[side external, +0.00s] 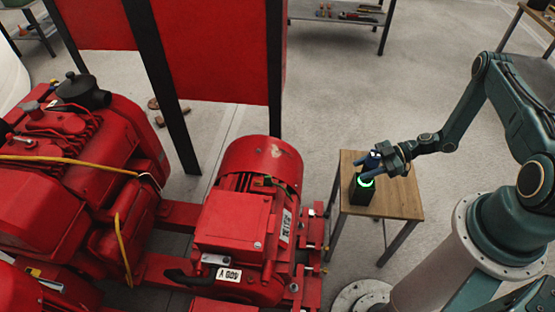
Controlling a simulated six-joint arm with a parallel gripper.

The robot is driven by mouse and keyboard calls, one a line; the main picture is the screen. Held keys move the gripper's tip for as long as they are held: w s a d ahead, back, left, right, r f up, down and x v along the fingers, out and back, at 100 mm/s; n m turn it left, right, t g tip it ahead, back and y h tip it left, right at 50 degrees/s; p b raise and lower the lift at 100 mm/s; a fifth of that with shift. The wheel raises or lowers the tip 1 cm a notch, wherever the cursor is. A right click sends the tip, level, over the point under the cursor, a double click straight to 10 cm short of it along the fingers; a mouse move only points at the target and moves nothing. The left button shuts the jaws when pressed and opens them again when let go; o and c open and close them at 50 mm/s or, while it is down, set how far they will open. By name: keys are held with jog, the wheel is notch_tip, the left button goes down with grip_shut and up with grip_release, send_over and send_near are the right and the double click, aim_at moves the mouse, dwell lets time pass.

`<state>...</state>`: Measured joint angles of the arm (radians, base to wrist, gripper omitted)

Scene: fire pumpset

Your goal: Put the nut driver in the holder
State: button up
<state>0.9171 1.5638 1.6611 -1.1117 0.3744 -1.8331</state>
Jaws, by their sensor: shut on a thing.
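The holder (359,196) is a small dark block with a glowing green ring on top, standing on a small wooden table (403,206). My gripper (372,165) is directly above it, reaching in from the right, with its fingers close to the ring. It is shut on the nut driver, which is very small here and mostly hidden by the fingers. A blue part shows at the fingertips, but I cannot tell driver from finger there. I cannot tell whether the driver's tip is inside the ring or above it.
A red motor (247,215) and red pump machinery (85,165) fill the left, close to the table. A red panel on black posts (215,50) stands behind. A shelf with tools (345,13) is at the back. The tabletop right of the holder is bare.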

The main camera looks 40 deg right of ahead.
jog(key=o, duration=1.2)
jog(key=shift+r, duration=0.1)
jog(key=shift+d+r, duration=0.1)
jog(key=shift+d, duration=0.05)
jog(key=shift+v, duration=3.6)
jog(key=shift+r, duration=0.1)
